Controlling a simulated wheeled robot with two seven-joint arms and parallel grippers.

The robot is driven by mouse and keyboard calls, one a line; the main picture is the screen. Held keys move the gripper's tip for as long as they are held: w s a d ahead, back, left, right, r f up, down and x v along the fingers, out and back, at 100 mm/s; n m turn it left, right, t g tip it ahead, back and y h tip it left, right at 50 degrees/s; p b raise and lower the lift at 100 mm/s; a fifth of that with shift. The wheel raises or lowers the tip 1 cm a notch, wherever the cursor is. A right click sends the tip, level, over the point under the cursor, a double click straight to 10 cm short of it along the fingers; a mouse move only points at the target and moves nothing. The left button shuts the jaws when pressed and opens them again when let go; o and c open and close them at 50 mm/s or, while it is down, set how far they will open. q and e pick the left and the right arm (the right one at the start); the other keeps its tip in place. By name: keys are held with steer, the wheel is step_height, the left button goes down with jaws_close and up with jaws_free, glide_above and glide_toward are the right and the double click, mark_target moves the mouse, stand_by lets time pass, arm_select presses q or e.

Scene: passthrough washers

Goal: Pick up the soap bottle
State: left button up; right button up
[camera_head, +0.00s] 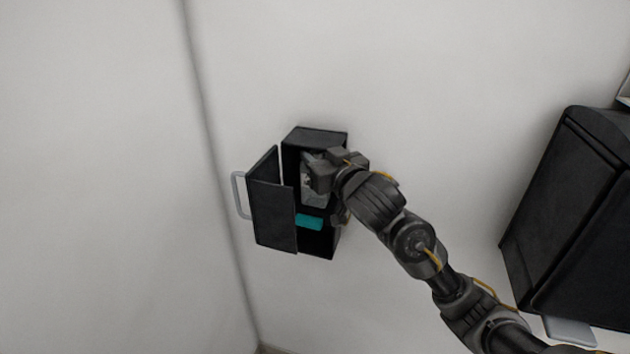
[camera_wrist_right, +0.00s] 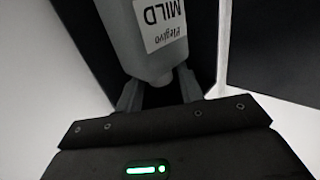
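The soap bottle (camera_wrist_right: 143,40) is pale grey with a white label reading MILD, upside down in the right wrist view. My right gripper (camera_wrist_right: 157,88) has its two fingers at either side of the bottle's narrowing end, partly closed, and they appear to touch it. In the head view the right gripper (camera_head: 318,172) reaches into the upper part of a black wall cabinet (camera_head: 318,137). A pale patch of the bottle (camera_head: 308,190) shows beside it there; the rest is hidden by the gripper. My left gripper is out of view.
The cabinet door (camera_head: 270,205) stands open to the left, with a grey handle (camera_head: 239,195). A teal block (camera_head: 309,222) lies in the cabinet's lower part, below the gripper. A large black box-like unit (camera_head: 575,215) is at the right. The white wall around is bare.

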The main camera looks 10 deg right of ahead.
steer(key=shift+s, duration=0.1)
jaws_close()
steer(key=shift+r, duration=0.15)
